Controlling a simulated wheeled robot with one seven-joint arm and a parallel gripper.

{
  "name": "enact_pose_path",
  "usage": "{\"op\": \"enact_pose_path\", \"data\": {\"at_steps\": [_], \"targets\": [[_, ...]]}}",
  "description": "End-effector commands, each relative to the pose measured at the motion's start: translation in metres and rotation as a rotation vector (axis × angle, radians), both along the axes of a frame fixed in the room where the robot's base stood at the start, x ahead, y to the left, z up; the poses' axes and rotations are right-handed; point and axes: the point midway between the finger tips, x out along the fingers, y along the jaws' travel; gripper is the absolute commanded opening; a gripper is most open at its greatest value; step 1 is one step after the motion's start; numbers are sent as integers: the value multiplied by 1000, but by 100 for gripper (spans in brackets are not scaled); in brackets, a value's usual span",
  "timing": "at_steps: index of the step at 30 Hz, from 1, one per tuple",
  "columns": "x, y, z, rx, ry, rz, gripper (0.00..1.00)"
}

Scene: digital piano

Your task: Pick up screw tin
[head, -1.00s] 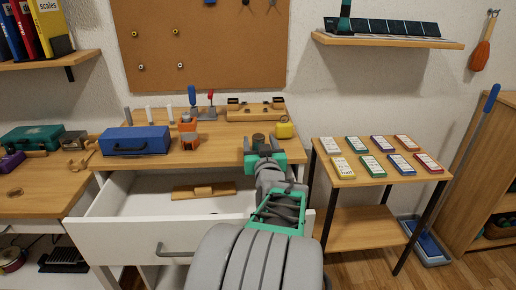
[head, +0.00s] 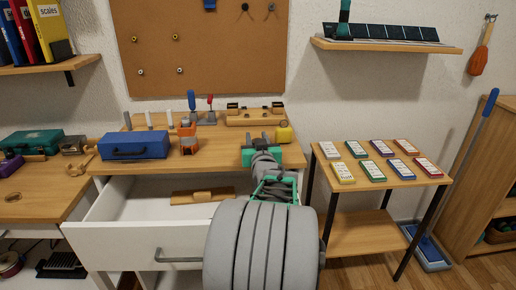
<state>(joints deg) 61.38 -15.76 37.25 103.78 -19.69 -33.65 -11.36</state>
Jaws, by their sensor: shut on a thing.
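My gripper (head: 264,139) is over the right part of the wooden workbench top (head: 222,150), just left of a small yellow object. Its fingers are shut on the screw tin, a small dark round can that stood between them a second ago. The tin is now mostly hidden by the fingers and the green gripper body. I cannot tell whether it still touches the bench top.
A yellow object (head: 284,133) stands close on the right, and a wooden rack (head: 255,117) behind. An orange-and-grey item (head: 188,140) and a blue toolbox (head: 134,145) are left. An open white drawer (head: 140,235) juts out below. A side table (head: 385,178) holds several coloured boxes.

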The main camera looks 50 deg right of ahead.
Motion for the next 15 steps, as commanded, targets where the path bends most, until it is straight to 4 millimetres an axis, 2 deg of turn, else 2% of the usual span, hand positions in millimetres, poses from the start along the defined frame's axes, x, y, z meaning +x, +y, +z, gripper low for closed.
{"op": "enact_pose_path", "data": {"at_steps": [1,9,15], "targets": [[0,0,0,0,0,0,22],[0,0,0,0,0,0,0],[0,0,0,-1,-1,0,0]]}}
